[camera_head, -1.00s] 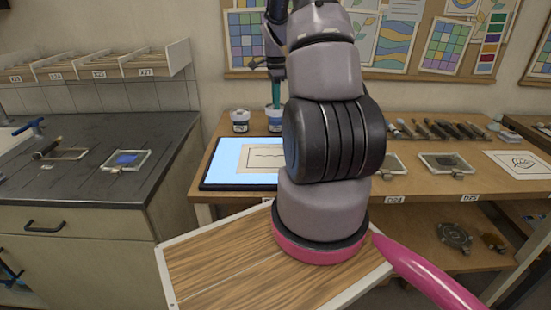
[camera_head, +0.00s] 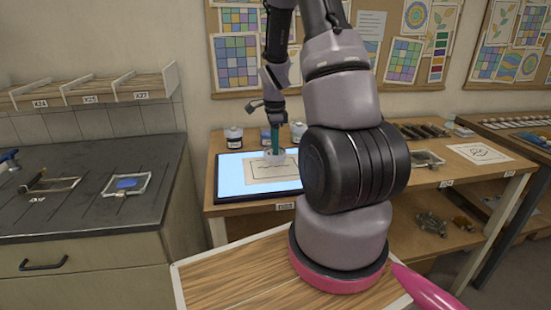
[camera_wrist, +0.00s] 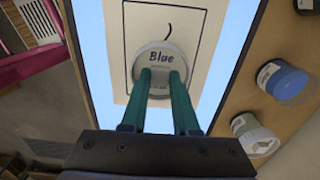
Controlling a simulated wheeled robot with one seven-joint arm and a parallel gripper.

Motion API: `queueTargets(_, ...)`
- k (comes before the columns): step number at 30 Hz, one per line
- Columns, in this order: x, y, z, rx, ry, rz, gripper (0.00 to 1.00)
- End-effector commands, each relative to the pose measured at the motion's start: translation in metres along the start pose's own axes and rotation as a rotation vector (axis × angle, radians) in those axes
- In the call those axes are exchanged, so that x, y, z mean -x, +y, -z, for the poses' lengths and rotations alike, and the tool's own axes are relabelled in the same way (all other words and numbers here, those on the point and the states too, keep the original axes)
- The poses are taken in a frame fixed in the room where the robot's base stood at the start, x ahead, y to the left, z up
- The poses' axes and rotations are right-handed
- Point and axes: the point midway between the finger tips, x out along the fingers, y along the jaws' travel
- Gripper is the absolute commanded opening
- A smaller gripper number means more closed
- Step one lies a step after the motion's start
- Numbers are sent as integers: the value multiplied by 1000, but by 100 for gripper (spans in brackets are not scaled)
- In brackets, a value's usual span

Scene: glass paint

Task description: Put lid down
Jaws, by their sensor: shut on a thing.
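My gripper (camera_wrist: 163,80) is shut on a white round lid marked "Blue" (camera_wrist: 155,56). The fingers are teal. In the head view my gripper (camera_head: 275,142) points down with the lid (camera_head: 275,157) at its tips, over the lit panel (camera_head: 232,180) on the wooden table. In the wrist view the lid is in front of the paper with a drawn outline (camera_wrist: 120,35). I cannot tell whether the lid touches the paper. A jar with a blue band (camera_wrist: 283,82) stands to the right of the panel in the wrist view.
A second jar (camera_wrist: 253,135) stands near the blue-banded one. In the head view jars (camera_head: 234,137) (camera_head: 298,130) stand behind the panel. Framed pieces (camera_head: 427,158) and tools lie on the right of the table. A dark counter (camera_head: 95,215) is at left.

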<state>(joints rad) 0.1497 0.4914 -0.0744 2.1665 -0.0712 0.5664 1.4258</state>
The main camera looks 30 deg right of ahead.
Motion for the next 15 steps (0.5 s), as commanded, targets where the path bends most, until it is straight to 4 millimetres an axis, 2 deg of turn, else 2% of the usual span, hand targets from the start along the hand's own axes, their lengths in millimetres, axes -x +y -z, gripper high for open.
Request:
queueTargets(8, -36, 0, 0, 1, 0, -3, 0)
queueTargets(15, -39, 0, 0, 0, 0, 1, 0)
